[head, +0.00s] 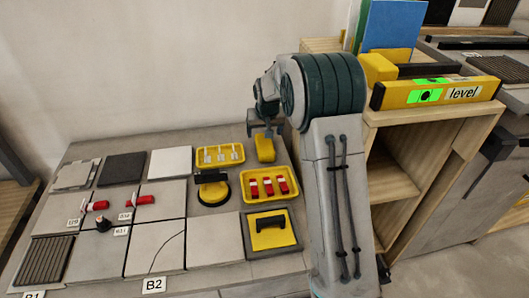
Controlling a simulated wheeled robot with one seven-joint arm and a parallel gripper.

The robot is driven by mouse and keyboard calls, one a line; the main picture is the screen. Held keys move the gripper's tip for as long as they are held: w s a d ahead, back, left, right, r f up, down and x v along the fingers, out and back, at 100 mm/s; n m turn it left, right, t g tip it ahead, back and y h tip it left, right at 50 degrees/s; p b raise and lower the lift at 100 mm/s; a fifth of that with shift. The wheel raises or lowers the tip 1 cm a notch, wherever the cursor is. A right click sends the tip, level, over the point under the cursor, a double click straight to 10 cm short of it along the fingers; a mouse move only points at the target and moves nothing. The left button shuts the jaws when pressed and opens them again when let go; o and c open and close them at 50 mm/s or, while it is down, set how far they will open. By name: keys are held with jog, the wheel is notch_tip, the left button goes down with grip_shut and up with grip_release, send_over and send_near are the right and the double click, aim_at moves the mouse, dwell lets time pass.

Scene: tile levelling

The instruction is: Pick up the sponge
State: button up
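A second yellow block (378,68), also sponge-like, lies on the wooden shelf at the right, beside the level. I cannot tell for sure which block is the sponge.
The grey table (222,141) holds several tiles, a yellow tray of light pieces (220,154), a yellow tray of red pieces (265,189), a black-handled suction cup (213,188) and a yellow float (270,236). A yellow level (440,93) lies on the wooden shelf (440,111).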

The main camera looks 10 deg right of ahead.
aim_at(265, 144)
jog(key=b+x, duration=0.1)
jog(key=x, duration=0.4)
jog(key=shift+f, duration=0.2)
jog(key=shift+d+b+x, duration=0.15)
jog(key=shift+b+x, duration=0.45)
jog(key=shift+x, duration=0.3)
jog(key=shift+d+b+x, duration=0.2)
jog(key=shift+b+x, duration=0.4)
jog(key=shift+x, duration=0.35)
jog(key=shift+d+b+x, duration=0.15)
jog(key=shift+b+x, duration=0.45)
jog(key=shift+x, duration=0.3)
jog(key=shift+r, duration=0.15)
jog(key=c, duration=1.1)
